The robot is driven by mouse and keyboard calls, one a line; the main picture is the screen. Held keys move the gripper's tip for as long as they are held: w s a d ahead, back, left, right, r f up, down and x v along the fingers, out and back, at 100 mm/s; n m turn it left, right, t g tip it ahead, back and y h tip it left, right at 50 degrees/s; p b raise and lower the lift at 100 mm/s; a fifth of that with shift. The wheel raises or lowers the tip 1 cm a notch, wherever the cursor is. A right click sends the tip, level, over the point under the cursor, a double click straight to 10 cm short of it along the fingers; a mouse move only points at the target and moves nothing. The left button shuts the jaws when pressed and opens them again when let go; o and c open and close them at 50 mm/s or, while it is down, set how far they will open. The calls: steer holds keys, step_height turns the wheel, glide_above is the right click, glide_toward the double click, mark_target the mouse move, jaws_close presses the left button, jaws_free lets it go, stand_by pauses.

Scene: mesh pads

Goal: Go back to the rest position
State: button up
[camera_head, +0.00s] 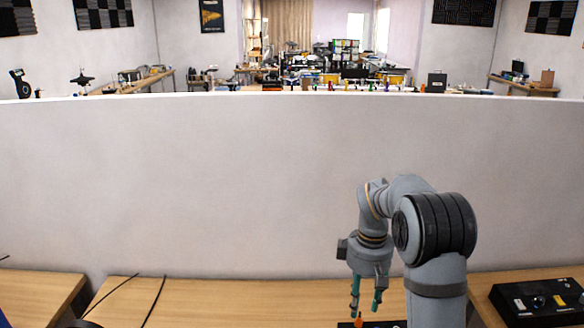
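My gripper (365,306) hangs down over the wooden table (240,300), right of the picture's middle. Its two teal fingers are apart, and nothing shows between them. A small orange object (359,321) shows just below the fingertips at the bottom edge of the picture. I cannot tell whether the fingers touch it. A dark flat item (345,325) lies beside it, mostly cut off by the frame and hidden by my arm.
A black box with knobs (540,302) stands on the table at the right. Black cables (155,300) lie at the left. A tall pale partition (200,190) closes off the back of the table. The table between cables and arm looks clear.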

mark_target(359, 318)
step_height(359, 318, up, 4)
step_height(359, 318, down, 11)
steer(key=shift+s+f, duration=0.1)
steer(key=shift+s, duration=0.05)
steer(key=shift+p, duration=0.65)
step_height(359, 318, up, 8)
steer(key=p, duration=0.6)
steer(key=shift+p, duration=0.4)
